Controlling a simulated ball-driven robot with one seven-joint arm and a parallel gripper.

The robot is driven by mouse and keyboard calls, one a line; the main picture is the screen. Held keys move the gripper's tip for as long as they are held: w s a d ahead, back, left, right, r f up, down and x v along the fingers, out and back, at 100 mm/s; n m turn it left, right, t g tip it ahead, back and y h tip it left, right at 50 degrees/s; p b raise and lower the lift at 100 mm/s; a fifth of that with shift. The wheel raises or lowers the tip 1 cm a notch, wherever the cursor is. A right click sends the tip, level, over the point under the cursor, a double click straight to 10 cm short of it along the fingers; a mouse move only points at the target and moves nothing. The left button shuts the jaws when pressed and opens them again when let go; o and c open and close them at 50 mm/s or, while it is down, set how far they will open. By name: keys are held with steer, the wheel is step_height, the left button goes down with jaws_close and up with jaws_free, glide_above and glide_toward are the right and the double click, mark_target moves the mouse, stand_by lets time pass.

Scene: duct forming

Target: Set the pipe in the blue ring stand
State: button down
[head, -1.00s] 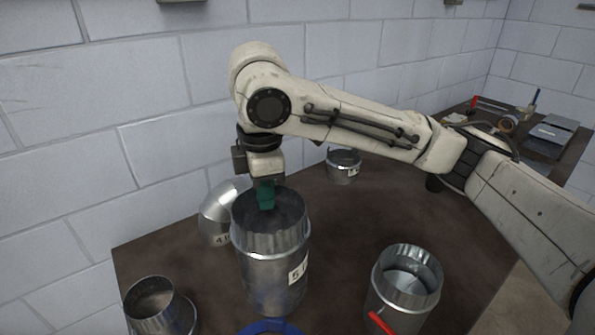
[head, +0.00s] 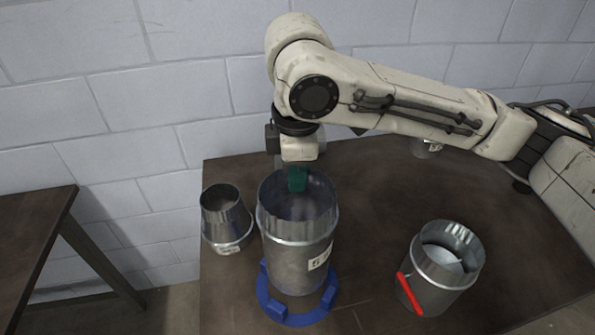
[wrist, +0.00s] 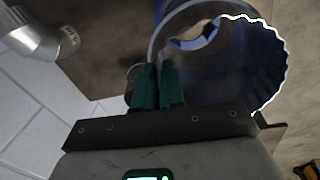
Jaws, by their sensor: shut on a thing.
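The pipe (head: 297,245) is a shiny metal cylinder with a label, standing upright in the head view. My gripper (head: 297,180) is shut on the pipe's far rim with its green fingers; they also show in the wrist view (wrist: 158,88). The blue ring stand (head: 298,319) lies on the table around the pipe's lower end as seen from the head. Whether the pipe rests in it or hangs just above is not clear. In the wrist view the pipe's crimped dark opening (wrist: 245,65) fills the right side, with blue showing beyond it.
A tapered metal duct piece (head: 226,218) stands left of the pipe. A metal duct with a red handle (head: 443,265) stands to the right. A metal elbow (wrist: 38,38) shows in the wrist view. Bare table (head: 365,215) lies between the pipe and the right-hand duct.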

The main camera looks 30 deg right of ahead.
steer(key=shift+f+b, duration=1.2)
steer(key=shift+f, duration=0.2)
steer(key=shift+f+b, duration=1.5)
steer(key=shift+f, duration=1.15)
steer(key=c, duration=1.2)
jaws_free()
steer(key=shift+o, duration=0.2)
step_height(320, 180, up, 11)
glide_above(296, 206)
steer(key=s, duration=0.2)
steer(key=shift+w+a+f, duration=0.1)
steer(key=shift+w+a, duration=0.1)
steer(key=shift+a, duration=0.15)
